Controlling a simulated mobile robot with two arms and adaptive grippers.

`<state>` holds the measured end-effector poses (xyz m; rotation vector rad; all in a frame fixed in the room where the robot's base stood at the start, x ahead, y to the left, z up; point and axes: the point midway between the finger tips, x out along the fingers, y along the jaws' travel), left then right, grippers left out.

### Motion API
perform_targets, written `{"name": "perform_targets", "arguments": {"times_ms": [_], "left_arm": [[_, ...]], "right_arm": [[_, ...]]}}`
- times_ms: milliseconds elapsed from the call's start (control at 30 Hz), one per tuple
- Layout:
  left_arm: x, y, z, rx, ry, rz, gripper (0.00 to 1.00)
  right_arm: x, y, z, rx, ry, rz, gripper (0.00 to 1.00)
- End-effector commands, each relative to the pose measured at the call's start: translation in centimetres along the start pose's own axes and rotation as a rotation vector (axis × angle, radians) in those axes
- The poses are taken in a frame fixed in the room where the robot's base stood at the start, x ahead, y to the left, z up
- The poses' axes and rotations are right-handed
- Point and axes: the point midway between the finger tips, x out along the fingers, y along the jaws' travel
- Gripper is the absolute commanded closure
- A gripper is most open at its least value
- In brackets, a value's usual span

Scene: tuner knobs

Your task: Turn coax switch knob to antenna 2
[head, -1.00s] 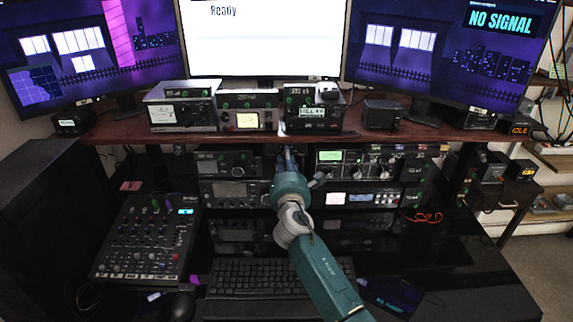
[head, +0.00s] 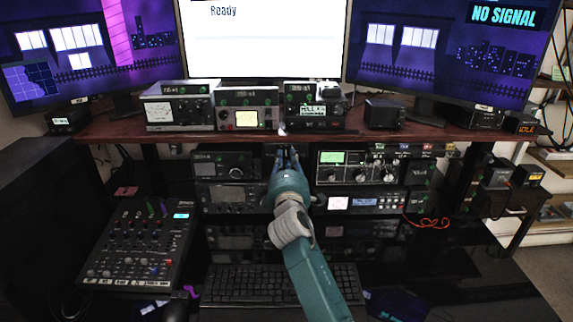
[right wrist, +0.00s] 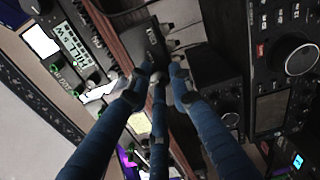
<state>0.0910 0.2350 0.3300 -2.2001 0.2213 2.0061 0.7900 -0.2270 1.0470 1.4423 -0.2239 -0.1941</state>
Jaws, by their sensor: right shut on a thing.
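My right gripper (head: 286,156) reaches in under the wooden shelf, between the two stacks of radio gear. In the right wrist view its three blue fingers (right wrist: 157,80) come together at a small black box, which I take to be the coax switch (right wrist: 152,42). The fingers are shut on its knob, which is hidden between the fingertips. The knob's pointer and the antenna markings cannot be read. In the head view my gripper and arm largely cover the switch. My left gripper is not in view.
The shelf (head: 220,131) carries several small boxes and lies just above my gripper. A radio (head: 225,165) stands close on the left and a tuner (head: 345,168) on the right. A keyboard (head: 280,283) and a mixer (head: 140,245) lie on the desk below.

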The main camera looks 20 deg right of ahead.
Motion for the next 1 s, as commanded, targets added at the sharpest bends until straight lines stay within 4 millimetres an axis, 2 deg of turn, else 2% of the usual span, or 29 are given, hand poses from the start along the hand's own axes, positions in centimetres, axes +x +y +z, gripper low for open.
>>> {"name": "perform_targets", "arguments": {"times_ms": [300,800,833,900,1000], "left_arm": [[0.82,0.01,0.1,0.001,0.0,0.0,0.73],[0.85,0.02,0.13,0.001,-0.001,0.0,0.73],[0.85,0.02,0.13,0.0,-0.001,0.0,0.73],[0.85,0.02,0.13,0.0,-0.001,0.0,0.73],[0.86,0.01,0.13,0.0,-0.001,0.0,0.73]], "right_arm": [[0.05,-0.07,0.2,0.1,-0.008,0.0,1.0],[0.05,-0.08,0.21,0.113,-0.008,-0.001,1.0],[0.05,-0.09,0.22,0.113,-0.009,-0.001,0.74],[0.04,-0.09,0.2,0.113,-0.008,-0.001,0.61],[0.03,-0.09,0.15,0.113,-0.007,-0.001,0.61]]}}
